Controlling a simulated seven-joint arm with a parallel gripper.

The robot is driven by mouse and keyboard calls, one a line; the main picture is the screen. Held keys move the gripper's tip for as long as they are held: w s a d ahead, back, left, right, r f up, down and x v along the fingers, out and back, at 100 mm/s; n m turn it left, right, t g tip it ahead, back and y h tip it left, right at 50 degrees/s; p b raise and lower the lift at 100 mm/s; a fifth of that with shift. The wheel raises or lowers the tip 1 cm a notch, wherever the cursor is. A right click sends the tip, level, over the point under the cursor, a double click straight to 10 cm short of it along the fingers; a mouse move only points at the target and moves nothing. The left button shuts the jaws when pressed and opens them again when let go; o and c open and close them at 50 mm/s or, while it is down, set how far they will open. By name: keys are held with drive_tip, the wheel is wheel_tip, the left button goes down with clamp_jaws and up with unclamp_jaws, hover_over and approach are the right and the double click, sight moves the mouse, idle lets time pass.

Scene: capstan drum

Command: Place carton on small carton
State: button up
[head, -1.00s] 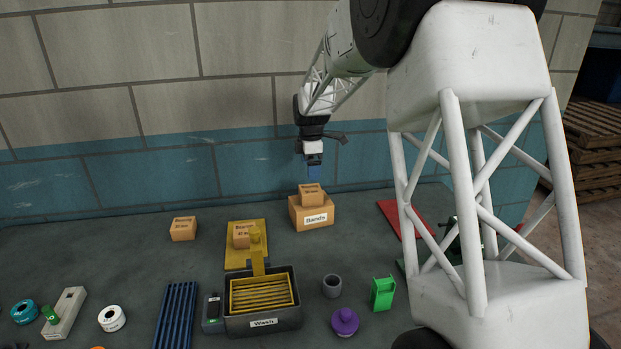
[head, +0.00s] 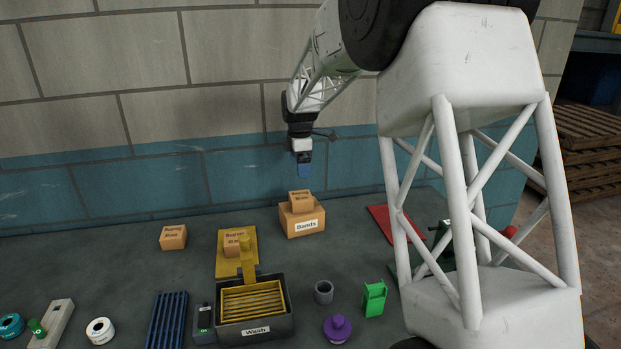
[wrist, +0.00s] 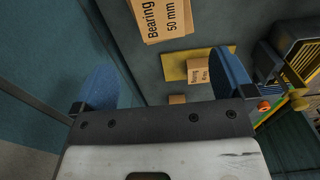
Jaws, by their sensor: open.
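A carton (head: 300,201) rests on top of a larger box labelled Bands (head: 302,226) near the wall. My gripper (head: 304,171) is above this carton, apart from it, with its fingers pointing down. In the wrist view my gripper (wrist: 165,82) has its two blue fingers wide apart with nothing between them. A carton marked Bearing 50 mm (wrist: 163,22) shows beyond the fingers at the top. A second carton (head: 236,243) sits on a yellow plate, also seen in the wrist view (wrist: 198,72). A third carton (head: 173,237) stands alone at the left.
The yellow plate (head: 222,265) lies behind a grey Wash bin (head: 256,326). A blue rack (head: 167,320), grey cup (head: 323,292), purple knob (head: 337,328) and green holder (head: 374,298) stand in front. A red plate (head: 391,224) lies right. Bench between the left carton and the yellow plate is clear.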

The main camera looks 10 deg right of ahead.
drive_tip(key=shift+s, duration=0.1)
drive_tip(key=s+r+m+t, duration=0.1)
drive_tip(key=s+r+m, duration=0.4)
drive_tip(key=s, duration=0.9)
drive_tip(key=s+r+m, duration=0.4)
drive_tip(key=s, duration=1)
drive_tip(key=s+f+m, duration=0.2)
drive_tip(key=s+m, duration=0.2)
drive_tip(key=s, duration=0.9)
drive_tip(key=s+f+m+t, duration=0.1)
drive_tip(key=s+f+m, duration=0.2)
drive_tip(key=s, duration=0.9)
drive_tip(key=shift+s+d+f+m+t, duration=0.3)
drive_tip(key=shift+s+m, duration=0.1)
drive_tip(key=shift+m, duration=0.7)
